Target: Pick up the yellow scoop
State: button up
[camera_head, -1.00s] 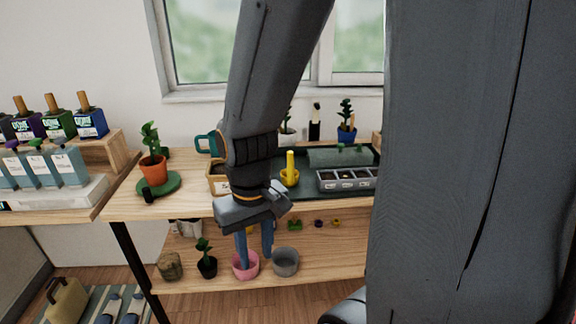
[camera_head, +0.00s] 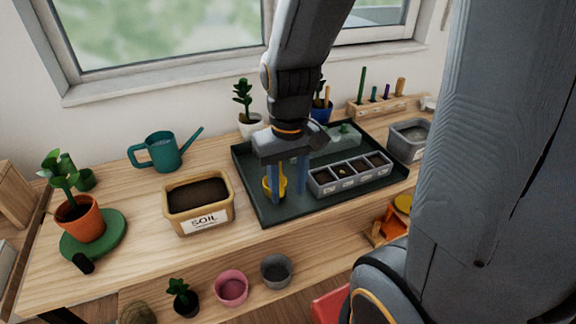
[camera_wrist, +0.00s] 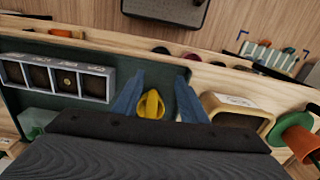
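The yellow scoop (camera_head: 267,187) stands on the dark green tray (camera_head: 247,163), near the tray's left side. In the head view my gripper (camera_head: 289,196) hangs over it with its blue fingers pointing down, and a finger hides part of the scoop. In the wrist view the scoop (camera_wrist: 151,105) shows between the two spread fingers of my gripper (camera_wrist: 158,92), with gaps on both sides. The gripper is open and holds nothing. How far the fingertips are above the tray is hard to tell.
A grey seed tray (camera_head: 350,173) lies right of the scoop. A soil box (camera_head: 198,222) stands to the left, with a teal watering can (camera_head: 163,151) behind it. A white pot (camera_head: 250,124) and a blue pot (camera_head: 320,112) stand behind the tray.

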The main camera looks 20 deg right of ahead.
jog(key=shift+n, duration=0.7)
jog(key=w+r+p, duration=0.1)
jog(key=w, duration=0.1)
jog(key=w+r+p, duration=0.3)
jog(key=w+r, duration=0.1)
jog(key=w, duration=0.1)
jog(key=shift+d, duration=0.25)
jog(key=shift+w, duration=0.25)
notch_tip(320, 180, down, 2)
jog(key=shift+f+p, duration=0.25)
jog(key=shift+p, duration=0.1)
jog(key=shift+s+a+f+p, duration=0.1)
jog(key=shift+f+p, duration=0.25)
jog(key=shift+f, duration=0.95)
jog(key=shift+s+f+p, duration=0.1)
jog(key=shift+f+p, duration=0.25)
jog(key=shift+f, duration=0.95)
grip_shut()
